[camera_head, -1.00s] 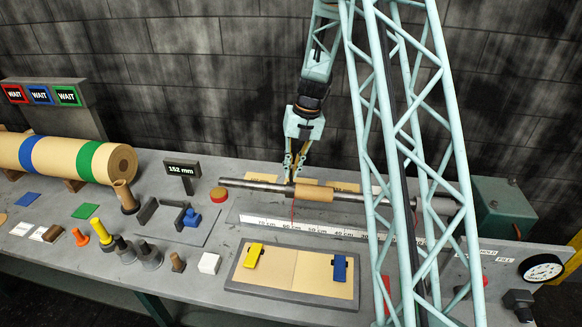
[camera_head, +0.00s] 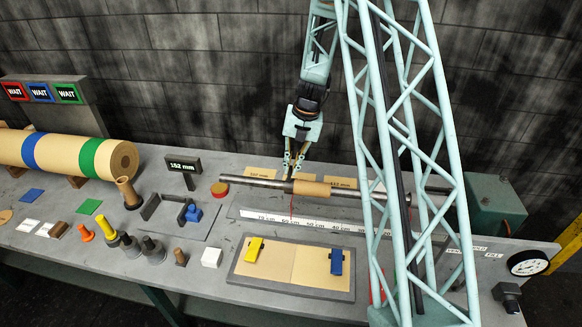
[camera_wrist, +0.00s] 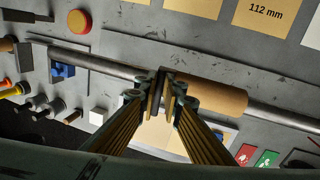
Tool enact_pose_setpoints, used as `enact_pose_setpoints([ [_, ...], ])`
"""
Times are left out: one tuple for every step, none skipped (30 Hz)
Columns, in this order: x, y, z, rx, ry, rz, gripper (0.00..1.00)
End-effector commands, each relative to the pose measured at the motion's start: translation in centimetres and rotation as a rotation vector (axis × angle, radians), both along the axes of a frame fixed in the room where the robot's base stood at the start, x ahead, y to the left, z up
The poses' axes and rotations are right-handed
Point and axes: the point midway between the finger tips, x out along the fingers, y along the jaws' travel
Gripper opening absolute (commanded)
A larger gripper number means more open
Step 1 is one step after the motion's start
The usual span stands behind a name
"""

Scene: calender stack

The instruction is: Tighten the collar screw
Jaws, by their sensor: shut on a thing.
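A grey metal shaft (camera_head: 250,182) runs along the bench with a tan core (camera_head: 322,189) on it. The shaft (camera_wrist: 110,66) and core (camera_wrist: 215,95) also cross the wrist view. My gripper (camera_head: 291,176) points down at the shaft just left of the core. In the wrist view my gripper (camera_wrist: 162,92) has its two fingers close together, shut on a small part at the core's left end. A dark collar (camera_wrist: 162,73) shows partly beyond the fingertips. The collar screw itself is hidden between the fingers.
A white ruler (camera_head: 310,223) lies in front of the shaft. A framed tan board (camera_head: 293,264) with yellow and blue clips is nearer. A red button (camera_head: 219,189) and a "152 mm" readout (camera_head: 183,165) stand left. My column blocks part of the right side.

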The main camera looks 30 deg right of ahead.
Motion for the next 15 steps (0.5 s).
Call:
enact_pose_setpoints([
  [-0.04,0.05,0.01,0.001,0.001,0.000,0.00],
  [-0.04,0.05,0.00,0.001,0.001,0.000,0.00],
  [-0.05,0.05,0.00,0.001,0.001,0.000,0.00],
  [-0.05,0.05,0.00,0.001,0.001,0.000,0.00],
  [-0.05,0.05,0.00,0.001,0.001,0.000,0.00],
  [-0.06,0.06,0.00,0.001,0.002,0.000,0.00],
  [-0.06,0.05,0.00,0.001,0.002,0.000,0.09],
  [-0.06,0.06,0.00,0.001,0.002,0.000,0.12],
  [-0.06,0.05,0.00,0.001,0.002,0.000,0.16],
  [-0.06,0.05,-0.01,0.001,0.002,0.000,0.18],
  [-0.05,0.05,0.00,0.001,0.002,0.000,0.21],
  [-0.05,0.05,-0.01,0.001,0.002,0.000,0.22],
  [-0.04,0.04,-0.01,0.001,0.001,0.000,0.22],
  [-0.04,0.04,-0.01,0.001,0.001,0.000,0.22],
  [-0.04,0.04,-0.01,0.001,0.001,0.000,0.22],
])
